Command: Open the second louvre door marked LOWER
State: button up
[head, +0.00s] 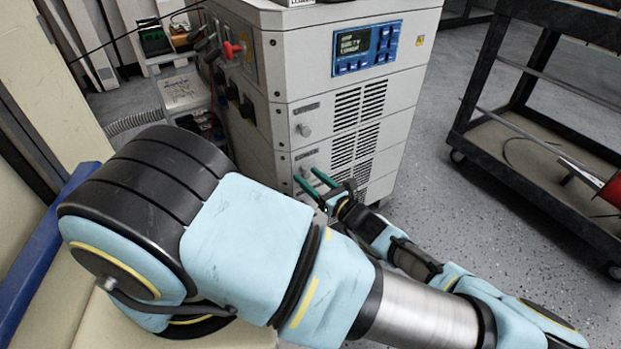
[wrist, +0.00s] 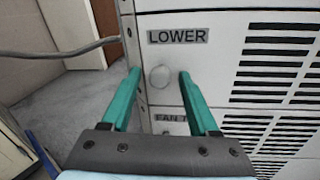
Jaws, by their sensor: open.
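The louvre door marked LOWER (wrist: 222,62) is in the wrist view, light grey with dark slots on its right, and it looks shut. Its round pale knob (wrist: 160,77) sits below the LOWER label (wrist: 178,36). My gripper (wrist: 159,73) has two green fingers, open, one on each side of the knob, with gaps visible. I cannot tell how deep the fingertips reach. In the head view my gripper (head: 306,175) is at the cabinet's lower front, partly covering the second door (head: 340,152). A second label starting with FAN (wrist: 170,117) is partly hidden between the fingers.
The grey cabinet (head: 275,65) has a blue display panel (head: 367,47) above the doors. Another knob (head: 303,130) is on the door above. A dark cart (head: 530,140) stands at the right. Speckled floor (head: 440,125) is clear between cart and cabinet. A grey cable (wrist: 65,52) runs left of the cabinet.

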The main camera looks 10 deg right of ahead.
grip_shut()
dwell(0.4)
dwell(0.9)
